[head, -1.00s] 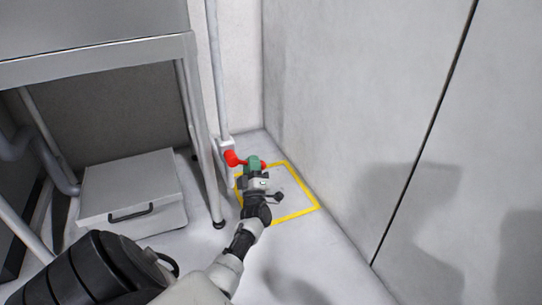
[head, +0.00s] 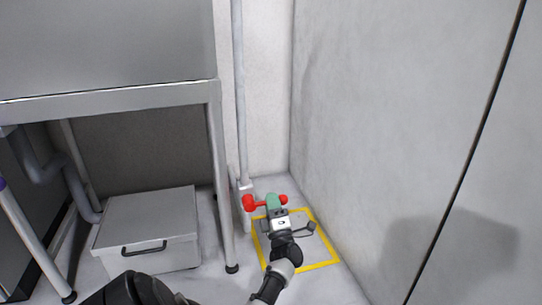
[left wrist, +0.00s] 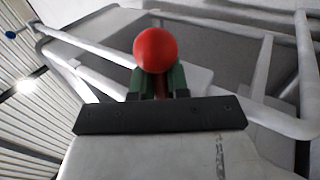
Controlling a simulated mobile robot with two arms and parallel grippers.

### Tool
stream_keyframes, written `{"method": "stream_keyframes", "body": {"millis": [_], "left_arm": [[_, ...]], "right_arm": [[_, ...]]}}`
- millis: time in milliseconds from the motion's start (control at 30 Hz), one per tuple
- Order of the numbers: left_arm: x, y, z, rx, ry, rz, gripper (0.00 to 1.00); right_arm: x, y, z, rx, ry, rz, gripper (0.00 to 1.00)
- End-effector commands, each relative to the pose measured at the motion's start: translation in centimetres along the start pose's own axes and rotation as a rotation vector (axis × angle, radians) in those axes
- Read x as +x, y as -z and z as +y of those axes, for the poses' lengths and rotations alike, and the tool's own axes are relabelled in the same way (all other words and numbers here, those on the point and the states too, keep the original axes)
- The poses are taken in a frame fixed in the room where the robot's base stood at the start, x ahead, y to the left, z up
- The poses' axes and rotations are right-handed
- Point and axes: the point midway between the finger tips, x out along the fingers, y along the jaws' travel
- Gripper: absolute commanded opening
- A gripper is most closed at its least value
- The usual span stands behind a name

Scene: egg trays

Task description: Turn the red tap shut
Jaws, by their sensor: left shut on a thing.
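The red tap (head: 250,203) sits low on a grey vertical pipe in the corner. Its red handle reaches out to the right of the pipe, and a red end (head: 284,199) shows past my gripper. My left gripper (head: 272,202), with green fingers, is shut on the tap's handle. In the left wrist view a red ball end (left wrist: 155,48) stands just beyond the green fingertips (left wrist: 158,80), with a red strip between them. The fingers hide part of the handle. My right gripper is not in view.
A grey pipe (head: 240,100) rises along the corner beside a metal table leg (head: 220,180). A lidded grey box (head: 150,225) stands under the table. A yellow floor outline (head: 322,266) lies below my gripper. A plain wall (head: 400,120) is close on the right.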

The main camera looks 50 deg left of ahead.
Motion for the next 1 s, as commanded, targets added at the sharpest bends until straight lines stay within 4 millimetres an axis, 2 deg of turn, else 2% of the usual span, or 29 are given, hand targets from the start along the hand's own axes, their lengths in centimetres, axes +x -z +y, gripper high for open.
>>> {"method": "stream_keyframes", "body": {"millis": [33, 300, 333, 500, 567, 833, 1000], "left_arm": [[-0.1, -1.0, 0.2, -0.012, 0.008, -0.02, 0.0], [-0.1, -1.0, 0.2, -0.013, 0.006, -0.02, 0.0], [-0.1, -1.0, 0.2, -0.013, 0.006, -0.02, 0.2], [-0.1, -0.9, 0.3, -0.011, 0.004, -0.018, 0.46], [0.0, -0.8, 0.2, -0.01, 0.003, -0.016, 0.53], [0.1, -0.5, 0.3, -0.007, 0.002, -0.012, 0.53], [1.1, -0.7, 1.8, -0.009, 0.001, -0.013, 0.53]], "right_arm": [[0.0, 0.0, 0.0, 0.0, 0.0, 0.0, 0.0], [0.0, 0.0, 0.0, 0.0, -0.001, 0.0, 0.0], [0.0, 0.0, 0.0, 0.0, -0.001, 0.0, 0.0], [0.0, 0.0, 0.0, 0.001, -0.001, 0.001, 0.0], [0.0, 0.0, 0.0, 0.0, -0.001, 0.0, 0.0], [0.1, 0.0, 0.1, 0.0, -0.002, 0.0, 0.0], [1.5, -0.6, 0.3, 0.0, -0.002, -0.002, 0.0]]}}
